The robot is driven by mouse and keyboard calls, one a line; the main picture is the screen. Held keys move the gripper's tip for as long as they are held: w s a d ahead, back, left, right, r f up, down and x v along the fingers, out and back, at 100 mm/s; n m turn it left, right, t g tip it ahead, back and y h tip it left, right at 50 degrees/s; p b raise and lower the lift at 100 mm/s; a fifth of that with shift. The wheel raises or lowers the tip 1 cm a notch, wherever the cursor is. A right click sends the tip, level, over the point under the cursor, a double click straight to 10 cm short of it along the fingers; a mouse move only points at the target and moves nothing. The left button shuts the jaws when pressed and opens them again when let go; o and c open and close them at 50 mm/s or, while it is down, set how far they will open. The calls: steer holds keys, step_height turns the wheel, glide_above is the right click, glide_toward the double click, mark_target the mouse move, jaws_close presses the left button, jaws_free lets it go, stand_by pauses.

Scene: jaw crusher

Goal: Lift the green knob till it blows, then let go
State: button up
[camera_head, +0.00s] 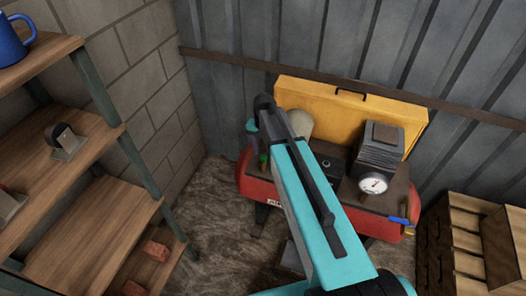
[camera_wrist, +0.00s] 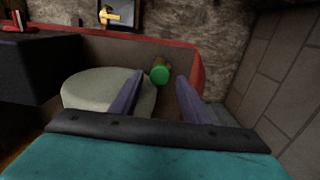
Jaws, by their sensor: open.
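The green knob (camera_wrist: 159,74) shows in the wrist view as a bright green cap on a short yellowish stem, near the end of the red compressor (camera_wrist: 199,85). My gripper (camera_wrist: 160,80) is open, its two dark fingers apart, with the knob seen between and just beyond their tips. I see no contact between the fingers and the knob. In the head view the knob (camera_head: 264,158) is small, at the left end of the compressor (camera_head: 255,190), beside my teal arm. My arm hides part of the compressor's top, and my fingertips are hard to make out there.
A pale rounded cylinder (camera_wrist: 98,91) stands close beside my left finger in the wrist view. A dark finned block and a white pressure gauge (camera_head: 373,184) sit on the compressor's right half. A yellow case (camera_head: 340,108) leans behind it. Wooden shelves (camera_head: 80,150) stand at left.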

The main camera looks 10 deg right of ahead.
step_height(320, 180, up, 14)
steer(key=b, duration=0.3)
steer(key=shift+f+b, duration=0.2)
steer(key=shift+b, duration=0.15)
stand_by(0.4)
stand_by(0.4)
steer(key=g+b, duration=0.1)
steer(key=g, duration=0.1)
glide_above(264, 155)
steer(key=s, duration=0.5)
step_height(264, 155, down, 11)
steer(key=s+a+f+g+b, duration=0.1)
steer(key=s+f, duration=0.4)
steer(key=f, duration=0.3)
steer(key=s+f+g, duration=0.1)
steer(key=s+f, duration=0.5)
steer(key=f, duration=0.2)
steer(key=s+f+n+g+b, duration=0.1)
steer(key=s+f+n, duration=0.2)
steer(key=s+f, duration=0.5)
steer(key=s+f+n, duration=0.4)
steer(key=s+f, duration=0.5)
steer(key=s, duration=0.8)
steer(key=shift+s+a+f+g+b, duration=0.2)
steer(key=shift+s+f+g+b, duration=0.1)
steer(key=shift+g+b, duration=0.1)
steer(key=shift+r, duration=0.1)
